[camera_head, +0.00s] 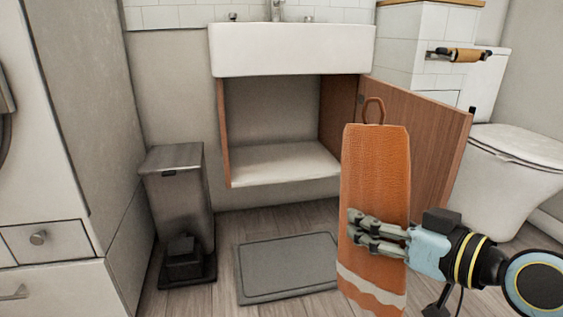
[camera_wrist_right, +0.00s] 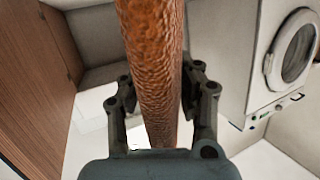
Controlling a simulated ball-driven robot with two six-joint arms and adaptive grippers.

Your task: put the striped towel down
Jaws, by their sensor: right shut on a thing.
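An orange towel (camera_head: 375,180) with a pale wavy stripe near its bottom and a loop at its top hangs upright in front of the open cabinet door. My right gripper (camera_head: 378,233) comes in from the right and is shut on the towel at its lower half. In the right wrist view, the towel (camera_wrist_right: 155,60) runs between the two fingers of the gripper (camera_wrist_right: 160,100). My left gripper is in neither view.
An open cabinet (camera_head: 280,162) with an empty shelf sits under the white sink (camera_head: 290,50). Its wooden door (camera_head: 435,130) swings out to the right, near the toilet (camera_head: 510,170). A pedal bin (camera_head: 178,200) stands left of a grey mat (camera_head: 285,268) on the floor.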

